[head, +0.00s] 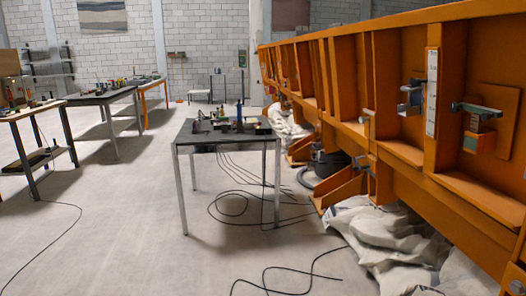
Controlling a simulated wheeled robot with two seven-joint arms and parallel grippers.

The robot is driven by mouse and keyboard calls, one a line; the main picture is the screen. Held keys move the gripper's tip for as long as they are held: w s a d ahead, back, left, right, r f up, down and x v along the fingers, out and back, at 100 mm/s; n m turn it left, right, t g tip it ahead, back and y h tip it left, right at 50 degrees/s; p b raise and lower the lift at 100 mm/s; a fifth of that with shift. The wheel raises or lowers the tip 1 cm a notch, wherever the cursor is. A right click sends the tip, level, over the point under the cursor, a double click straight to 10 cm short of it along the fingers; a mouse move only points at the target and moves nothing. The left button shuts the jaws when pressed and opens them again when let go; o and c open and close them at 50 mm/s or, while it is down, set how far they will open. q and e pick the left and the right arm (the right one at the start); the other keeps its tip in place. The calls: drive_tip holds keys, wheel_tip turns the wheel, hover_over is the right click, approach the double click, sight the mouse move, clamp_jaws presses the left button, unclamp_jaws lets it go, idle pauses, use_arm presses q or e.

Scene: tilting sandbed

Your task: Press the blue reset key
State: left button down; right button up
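I cannot make out a blue reset key for certain in the head view. A small dark table (195,140) with metal legs stands mid-floor and carries several small devices (239,122), too small to tell apart. The large orange sandbed frame (395,60) runs along the right side. A grey lever fitting (478,110) and another small grey fitting (411,98) are mounted on its side. Neither of my grippers is in view.
Black cables (235,205) trail from the table across the floor. Pale crumpled sacks (385,235) lie under the orange frame at right. Workbenches (100,98) with tools stand at left. The floor (110,220) at front left is mostly clear, with a thin cable.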

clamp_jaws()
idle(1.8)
